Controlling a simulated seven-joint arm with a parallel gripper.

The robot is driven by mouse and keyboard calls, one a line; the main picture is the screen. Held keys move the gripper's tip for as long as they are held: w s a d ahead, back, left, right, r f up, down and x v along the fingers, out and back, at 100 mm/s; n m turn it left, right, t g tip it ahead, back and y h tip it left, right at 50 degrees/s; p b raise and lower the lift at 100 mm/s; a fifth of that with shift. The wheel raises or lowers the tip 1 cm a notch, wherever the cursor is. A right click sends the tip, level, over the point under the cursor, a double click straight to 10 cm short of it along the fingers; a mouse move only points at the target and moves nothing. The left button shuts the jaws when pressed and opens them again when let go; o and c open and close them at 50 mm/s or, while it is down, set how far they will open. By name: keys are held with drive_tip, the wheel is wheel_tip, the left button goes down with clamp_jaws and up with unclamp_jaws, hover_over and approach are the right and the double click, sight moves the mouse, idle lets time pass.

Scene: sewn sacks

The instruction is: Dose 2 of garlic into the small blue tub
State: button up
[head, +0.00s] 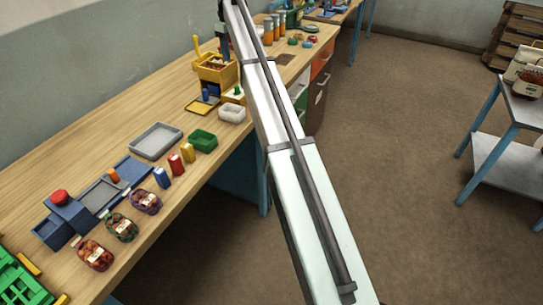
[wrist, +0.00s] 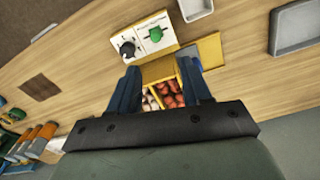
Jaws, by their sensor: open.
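My gripper (wrist: 160,88) is open, its two dark blue fingers on either side of a yellow divided bin (wrist: 160,70). In the head view it is over the same yellow bin (head: 217,66) at the back of the bench. In the wrist view one compartment holds pale bulbs that look like garlic (wrist: 150,101); the other holds reddish-brown produce (wrist: 172,95). Nothing shows between the fingertips. A dark blue box-shaped part (head: 52,233) stands at the near left, by the blue machine; I cannot tell whether it is the small blue tub.
A white tub (head: 232,113), green tub (head: 203,141) and grey tray (head: 155,141) stand on the bench. Several filled net sacks (head: 121,227) lie near the front edge. Bare wood shows left of the grey tray.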

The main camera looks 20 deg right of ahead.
drive_tip(key=s+d+f+m+y, duration=0.1)
drive_tip(key=s+d+f+y, duration=0.25)
drive_tip(key=d+f, duration=0.45)
drive_tip(key=s+d+f+m+y, duration=0.1)
drive_tip(key=s+d+f+y, duration=0.3)
drive_tip(key=f, duration=0.8)
drive_tip(key=s+a+f+m, duration=0.1)
drive_tip(key=s+f, duration=0.4)
drive_tip(key=f, duration=0.4)
drive_tip(key=s+a+f+m+g, duration=0.1)
drive_tip(key=s+a+f, duration=0.1)
drive_tip(key=s+f, duration=0.3)
wheel_tip(320, 180, down, 4)
drive_tip(key=shift+f+h, duration=0.1)
drive_tip(key=shift+h, duration=0.35)
drive_tip(key=shift+a, duration=0.1)
